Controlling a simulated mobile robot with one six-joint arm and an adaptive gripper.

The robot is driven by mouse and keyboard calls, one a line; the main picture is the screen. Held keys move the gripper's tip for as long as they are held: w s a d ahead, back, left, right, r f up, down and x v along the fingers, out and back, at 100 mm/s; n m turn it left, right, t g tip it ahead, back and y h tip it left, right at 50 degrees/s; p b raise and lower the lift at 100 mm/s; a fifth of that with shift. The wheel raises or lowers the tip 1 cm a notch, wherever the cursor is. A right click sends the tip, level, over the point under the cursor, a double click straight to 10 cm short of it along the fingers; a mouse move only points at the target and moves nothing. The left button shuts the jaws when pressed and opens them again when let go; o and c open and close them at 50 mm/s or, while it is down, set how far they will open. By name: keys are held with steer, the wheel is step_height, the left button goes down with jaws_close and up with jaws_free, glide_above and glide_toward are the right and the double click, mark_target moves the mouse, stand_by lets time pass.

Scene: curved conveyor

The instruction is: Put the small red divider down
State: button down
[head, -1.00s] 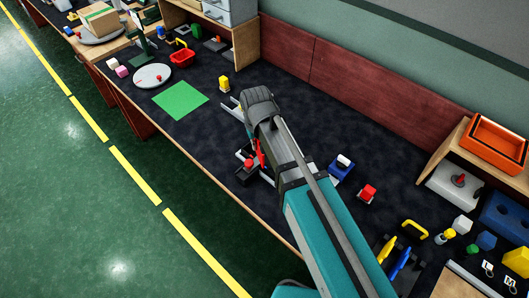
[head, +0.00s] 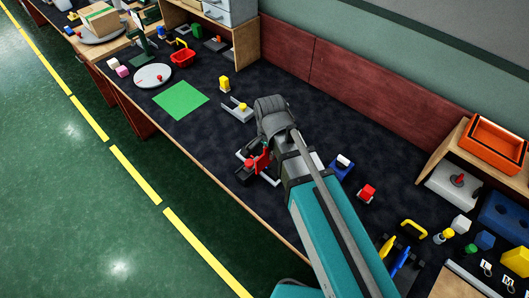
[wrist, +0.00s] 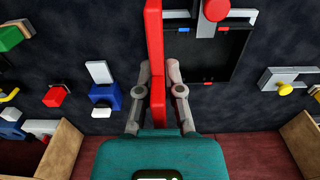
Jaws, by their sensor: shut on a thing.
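The small red divider (wrist: 154,45) is a thin upright red plate in the wrist view. My gripper (wrist: 158,95) is shut on it, one finger on each side. In the head view the red divider (head: 262,162) shows beside my wrist, and my fingertips are mostly hidden by my arm. The divider is just left of a dark tray (wrist: 232,62) in the wrist view, with its far end alongside the tray's edge. I cannot tell whether the divider touches the table or the tray.
A red round knob (wrist: 216,9) stands on a grey piece at the tray. A grey fixture with a yellow knob (wrist: 286,88) is to the right. A blue block with a white top (wrist: 103,95) and a red block (wrist: 54,96) are to the left. A green mat (head: 181,100) lies farther along the table.

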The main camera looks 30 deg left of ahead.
steer(key=shift+w, duration=0.1)
stand_by(0.3)
steer(key=w+a+f+b, duration=0.2)
steer(key=w+f+b, duration=0.1)
steer(key=w+a+f+b, duration=0.3)
steer(key=w, duration=0.1)
steer(key=w+a+f+b, duration=0.2)
steer(key=w+f+b, duration=0.1)
steer(key=shift+w+a, duration=0.15)
steer(key=shift+w, duration=0.25)
